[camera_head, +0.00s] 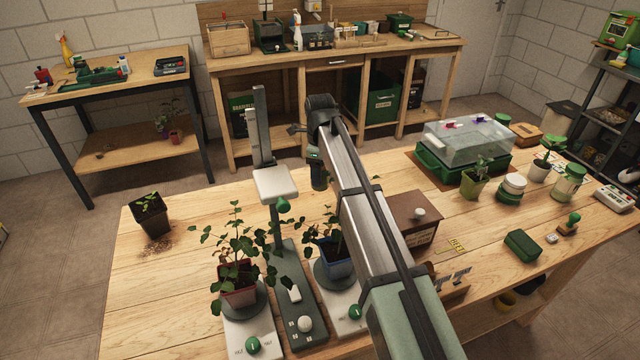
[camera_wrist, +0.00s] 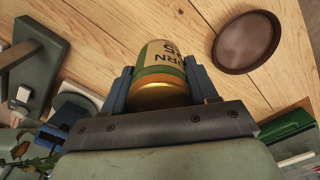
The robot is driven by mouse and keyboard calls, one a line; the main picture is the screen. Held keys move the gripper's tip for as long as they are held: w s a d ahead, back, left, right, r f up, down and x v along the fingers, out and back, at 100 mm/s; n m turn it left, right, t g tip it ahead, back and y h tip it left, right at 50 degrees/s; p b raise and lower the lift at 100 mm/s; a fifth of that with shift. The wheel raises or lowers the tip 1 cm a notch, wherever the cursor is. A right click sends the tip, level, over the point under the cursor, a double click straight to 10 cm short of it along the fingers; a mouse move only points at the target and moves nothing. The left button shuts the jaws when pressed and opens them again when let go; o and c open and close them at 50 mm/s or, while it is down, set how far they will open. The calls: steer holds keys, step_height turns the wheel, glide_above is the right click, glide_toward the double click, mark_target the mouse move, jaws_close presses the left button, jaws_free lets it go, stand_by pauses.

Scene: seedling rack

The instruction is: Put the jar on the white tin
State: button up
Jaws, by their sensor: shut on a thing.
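My gripper (camera_wrist: 161,75) is shut on a jar (camera_wrist: 160,58) with a cream label, a green band and a gold-coloured end. The jar sits between the two blue fingers, with wooden tabletop seen beyond it. I cannot tell how high it is above the table. In the head view my arm hides the fingers and the jar. A round white tin (camera_head: 514,184) sits on a dark green round base on the right of the bench, well away from my gripper.
A glass jar with a green lid (camera_head: 568,182), a potted seedling (camera_head: 474,182) and a clear-lidded propagator (camera_head: 466,140) stand near the white tin. A brown saucer (camera_wrist: 218,52) lies beside the held jar. Potted plants and a grey stand (camera_head: 287,290) are at front left.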

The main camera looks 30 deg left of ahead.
steer(key=shift+r, duration=1.05)
steer(key=w+d+m, duration=0.1)
steer(key=w+d, duration=0.4)
steer(key=d, duration=0.3)
steer(key=w+d+r+m, duration=0.1)
steer(key=w+d, duration=0.5)
steer(key=d, duration=0.3)
steer(key=w+d+r+m, duration=0.1)
steer(key=w+d+m, duration=0.1)
steer(key=w+d, duration=0.3)
steer(key=d, duration=0.4)
steer(key=shift+w+d, duration=0.15)
steer(key=w+d+r+m, duration=0.2)
steer(key=w+d, duration=0.3)
steer(key=d, duration=0.8)
steer(key=w+d+r+m, duration=0.15)
steer(key=w+d, duration=0.35)
steer(key=d, duration=0.8)
steer(key=n, duration=0.6)
glide_above(517, 179)
steer(key=shift+s+a+f, duration=0.1)
steer(key=shift+f, duration=3.55)
steer(key=shift+f, duration=0.15)
